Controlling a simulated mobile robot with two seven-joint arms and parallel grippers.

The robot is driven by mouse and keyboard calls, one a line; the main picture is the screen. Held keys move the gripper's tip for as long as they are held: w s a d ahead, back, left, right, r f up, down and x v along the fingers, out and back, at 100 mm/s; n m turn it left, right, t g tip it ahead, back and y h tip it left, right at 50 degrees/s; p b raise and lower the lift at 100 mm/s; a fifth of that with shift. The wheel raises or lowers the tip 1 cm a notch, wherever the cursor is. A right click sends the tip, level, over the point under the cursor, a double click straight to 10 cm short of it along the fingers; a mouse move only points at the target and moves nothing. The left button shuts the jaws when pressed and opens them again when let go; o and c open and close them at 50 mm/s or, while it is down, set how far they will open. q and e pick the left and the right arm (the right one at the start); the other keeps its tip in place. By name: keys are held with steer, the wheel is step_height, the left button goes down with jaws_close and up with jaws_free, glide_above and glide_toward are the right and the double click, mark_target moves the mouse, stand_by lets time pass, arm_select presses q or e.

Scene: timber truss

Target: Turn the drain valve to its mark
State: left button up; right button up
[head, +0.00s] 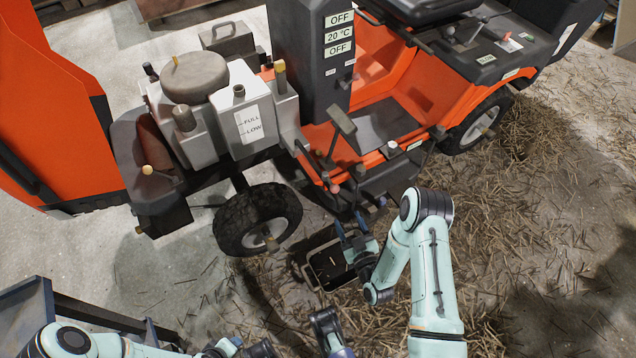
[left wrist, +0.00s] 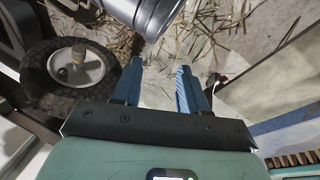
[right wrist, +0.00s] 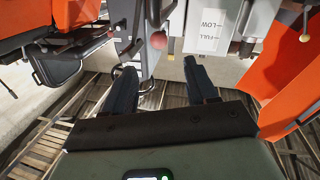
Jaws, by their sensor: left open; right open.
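I cannot make out the drain valve or its mark for certain. A small red knob (head: 334,188) sits among levers low on the orange machine (head: 370,150), above my right gripper. My right gripper (head: 349,224) is open and empty, low beside the machine's side, over a dark tray (head: 326,266) on the ground. Its spread fingers also show in the right wrist view (right wrist: 160,75), with the machine's underside and the white tank beyond. My left gripper (left wrist: 160,82) is open and empty over straw and concrete. Part of it shows at the bottom of the head view.
The front wheel (head: 258,220) stands left of the tray. A white tank (head: 245,122) marked FULL and LOW sits above it. An orange hood panel (head: 50,110) stands raised at left. A shiny metal cylinder (left wrist: 150,12) shows in the left wrist view. Straw-covered ground at right is clear.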

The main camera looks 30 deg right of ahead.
mark_target(336, 192)
steer(key=w, duration=0.3)
steer(key=w+b, duration=0.1)
steer(key=w, duration=0.1)
steer(key=shift+w+d+r, duration=0.15)
steer(key=shift+w+d, duration=0.05)
steer(key=shift+d, duration=0.2)
steer(key=w, duration=0.2)
steer(key=w+b, duration=0.1)
steer(key=w, duration=0.2)
steer(key=shift+w+d, duration=0.35)
steer(key=shift+w, duration=0.05)
arm_select(q)
steer(key=shift+g, duration=0.4)
steer(key=shift+s+a+f+b, duration=0.1)
steer(key=shift+s+a+f, duration=0.1)
steer(key=shift+s+f, duration=0.35)
steer(key=shift+s+a+f+b, duration=0.15)
steer(key=shift+s+a+f, duration=0.1)
steer(key=shift+f, duration=0.65)
steer(key=shift+s+a+f+b, duration=0.1)
steer(key=shift+s+a+f, duration=0.1)
steer(key=shift+s+f, duration=0.35)
arm_select(e)
steer(key=shift+w+d, duration=0.1)
steer(key=shift+w, duration=0.6)
arm_select(q)
steer(key=shift+w+f, duration=0.15)
arm_select(e)
jaws_close()
